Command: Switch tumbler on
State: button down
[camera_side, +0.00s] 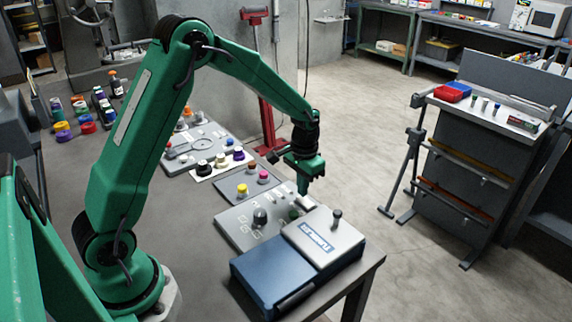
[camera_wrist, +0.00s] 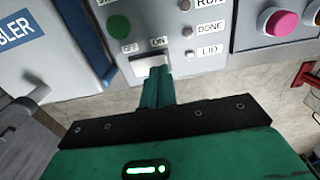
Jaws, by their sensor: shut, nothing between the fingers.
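The tumbler (camera_side: 325,235) is a blue and grey box with a label and a knob on its lid, at the table's front right corner. Its label and edge show at the left in the wrist view (camera_wrist: 30,55). A grey control panel (camera_side: 232,222) lies beside it. In the wrist view, a white switch (camera_wrist: 146,62) sits on the panel under the words OFF at left and ON at right. My gripper (camera_wrist: 157,72) is shut and empty, its tips at the switch's ON side, partly covering it. I cannot tell whether they touch. My gripper (camera_side: 304,190) is above the panel's far edge.
A green button (camera_wrist: 119,27) is above the switch; small lamps (camera_wrist: 187,31) marked RUN, DONE and LID are to its right. A neighbouring panel (camera_side: 245,183) has a pink button (camera_wrist: 281,23). Other control panels and coloured knobs fill the table farther back.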

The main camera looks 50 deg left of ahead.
aim_at(301, 198)
jog(key=shift+f, duration=0.6)
dwell(0.5)
jog(key=shift+r, duration=3.5)
jog(key=shift+r, duration=0.1)
jog(key=s+d+r+t, duration=0.2)
jog(key=s+r+t, duration=0.1)
jog(key=s+r, duration=0.85)
jog(key=s+d+r+t, duration=0.1)
jog(key=s+r+t, duration=0.1)
jog(key=s, duration=1)
jog(key=shift+s+d+r+t, duration=0.3)
jog(key=shift+s+d+r, duration=0.05)
